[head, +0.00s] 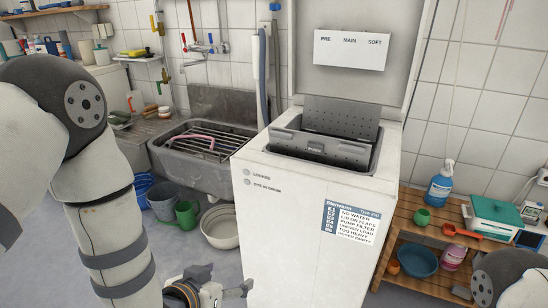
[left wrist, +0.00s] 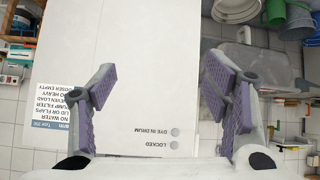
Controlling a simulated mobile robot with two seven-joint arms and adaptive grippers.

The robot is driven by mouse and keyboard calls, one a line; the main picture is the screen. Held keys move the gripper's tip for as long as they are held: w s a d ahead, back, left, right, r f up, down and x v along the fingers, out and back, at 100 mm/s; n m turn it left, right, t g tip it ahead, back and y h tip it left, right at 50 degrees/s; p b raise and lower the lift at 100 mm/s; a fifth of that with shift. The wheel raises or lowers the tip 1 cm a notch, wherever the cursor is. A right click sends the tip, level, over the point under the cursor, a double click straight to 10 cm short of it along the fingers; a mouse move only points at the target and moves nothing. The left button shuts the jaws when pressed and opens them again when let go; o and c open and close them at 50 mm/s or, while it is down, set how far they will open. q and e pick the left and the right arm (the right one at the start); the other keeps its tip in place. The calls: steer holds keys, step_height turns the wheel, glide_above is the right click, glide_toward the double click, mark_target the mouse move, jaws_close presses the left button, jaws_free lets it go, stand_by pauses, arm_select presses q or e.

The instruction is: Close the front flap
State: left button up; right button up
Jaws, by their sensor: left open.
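The white top-loading washing machine (head: 300,220) stands in the middle of the head view with its lid (head: 350,75) raised. In its top opening, a grey perforated rear flap (head: 342,117) stands up. The front flap (head: 290,143), with a PUSH tab (head: 315,148), sits lower and towards the front; its exact tilt is hard to tell. My left gripper (head: 220,288) is open and empty, low at the machine's left front, well below the opening. In the left wrist view, the open fingers (left wrist: 159,88) frame the machine's white front panel (left wrist: 150,50). My right gripper is out of view.
A stone sink (head: 205,150) with a rack stands left of the machine. A green watering can (head: 187,214) and a white basin (head: 220,227) are on the floor below it. A wooden shelf (head: 410,215) with a blue spray bottle (head: 440,183) stands close on the right.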

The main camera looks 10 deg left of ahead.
arm_select(q)
steer(key=w+d+r+t+h, duration=0.1)
steer(key=w+d+r+t, duration=0.15)
steer(key=w+r, duration=0.45)
steer(key=m+t+h+b, duration=0.2)
steer(key=t, duration=0.3)
glide_toward(280, 135)
steer(key=b+x, duration=0.1)
steer(key=x, duration=0.7)
steer(key=shift+w+f, duration=0.1)
steer(key=shift+w, duration=0.05)
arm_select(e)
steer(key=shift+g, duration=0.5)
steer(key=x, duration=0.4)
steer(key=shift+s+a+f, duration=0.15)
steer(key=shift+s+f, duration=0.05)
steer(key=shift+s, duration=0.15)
arm_select(q)
steer(key=shift+c, duration=0.2)
